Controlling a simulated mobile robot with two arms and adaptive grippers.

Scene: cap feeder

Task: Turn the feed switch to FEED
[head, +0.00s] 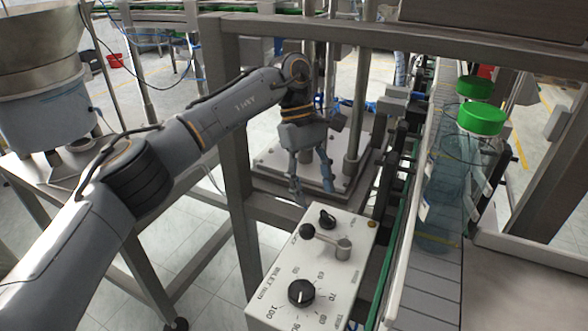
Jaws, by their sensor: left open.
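A white control box (275,302) stands at the lower middle of the head view. On its top are a lever with a round black ball end and a grey metal hub (343,244), a small black rotary knob (327,217) behind it, and a large black dial (300,292) in front with a printed scale. The lever's ball end points left. The labels are too small to read, so I cannot tell which control is the feed switch. My left gripper (313,192) is open and empty, fingers down, above and behind the box, apart from the controls. My right gripper is out of view.
A conveyor (430,290) with a green-edged rail runs right of the box. Clear bottles with green caps (482,119) stand on it. A grey frame post (233,150) rises left of my gripper. A metal bowl feeder (40,50) stands far left.

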